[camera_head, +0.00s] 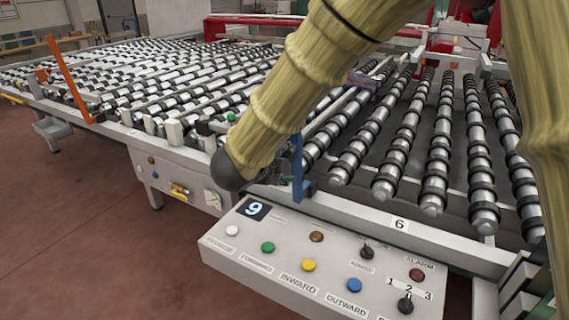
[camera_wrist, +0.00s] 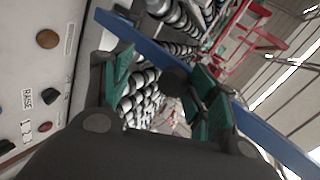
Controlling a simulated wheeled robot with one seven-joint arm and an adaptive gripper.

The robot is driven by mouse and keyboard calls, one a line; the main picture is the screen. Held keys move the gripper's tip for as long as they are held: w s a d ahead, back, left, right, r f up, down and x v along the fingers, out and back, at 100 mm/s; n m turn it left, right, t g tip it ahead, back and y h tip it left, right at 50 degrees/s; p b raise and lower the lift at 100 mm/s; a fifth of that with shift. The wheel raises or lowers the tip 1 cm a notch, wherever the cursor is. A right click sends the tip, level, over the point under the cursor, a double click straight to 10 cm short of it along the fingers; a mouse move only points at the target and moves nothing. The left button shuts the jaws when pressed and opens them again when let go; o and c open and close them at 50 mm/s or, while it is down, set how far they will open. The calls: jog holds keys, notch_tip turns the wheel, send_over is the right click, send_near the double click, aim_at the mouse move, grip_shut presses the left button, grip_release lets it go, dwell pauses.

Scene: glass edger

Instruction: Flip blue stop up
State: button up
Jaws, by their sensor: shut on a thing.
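The blue stop (camera_head: 297,167) stands near upright at the edge of the roller table, just above the control panel. In the wrist view it is a long blue bar (camera_wrist: 265,128) running slantwise across the picture from upper left to lower right. In the head view my gripper (camera_head: 284,179) is small and dark at the stop's left side, partly hidden by my sleeved arm.
A control panel (camera_head: 330,252) with several coloured buttons and knobs lies just below the stop. Black-ringed rollers (camera_head: 390,160) extend behind and to the right. An orange stop (camera_head: 70,80) stands upright at the far left. The red-brown floor is clear at lower left.

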jog(key=v, duration=1.2)
